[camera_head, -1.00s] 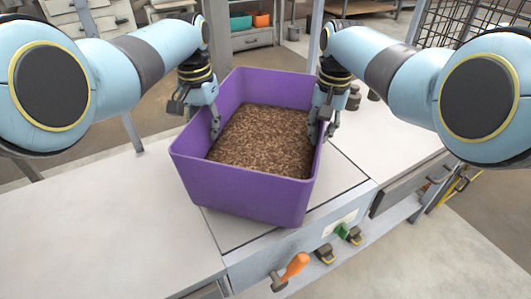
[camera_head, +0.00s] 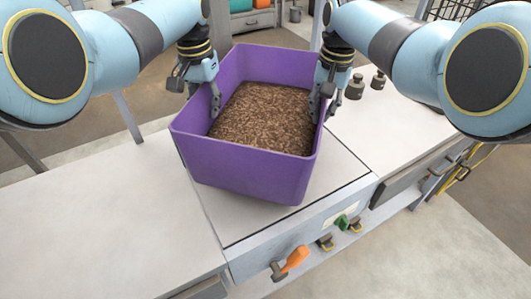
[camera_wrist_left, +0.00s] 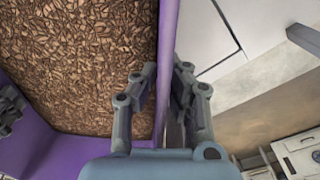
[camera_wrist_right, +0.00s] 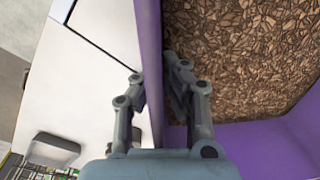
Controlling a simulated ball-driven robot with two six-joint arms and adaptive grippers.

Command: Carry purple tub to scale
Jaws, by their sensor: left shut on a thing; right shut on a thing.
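The purple tub (camera_head: 245,170), full of brown pellets (camera_head: 262,120), is upright over the square pale plate (camera_head: 318,192) set into the bench, which looks like the scale. I cannot tell whether its hidden underside touches the plate. My left gripper (camera_head: 215,103) is shut on the tub's left wall, and my right gripper (camera_head: 322,103) is shut on its right wall. In the left wrist view the fingers (camera_wrist_left: 157,98) straddle the purple wall (camera_wrist_left: 166,50). In the right wrist view the fingers (camera_wrist_right: 158,98) straddle the opposite wall (camera_wrist_right: 149,50).
Dark weights (camera_head: 355,87) stand on the bench right of the tub. The left bench top (camera_head: 100,220) is clear.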

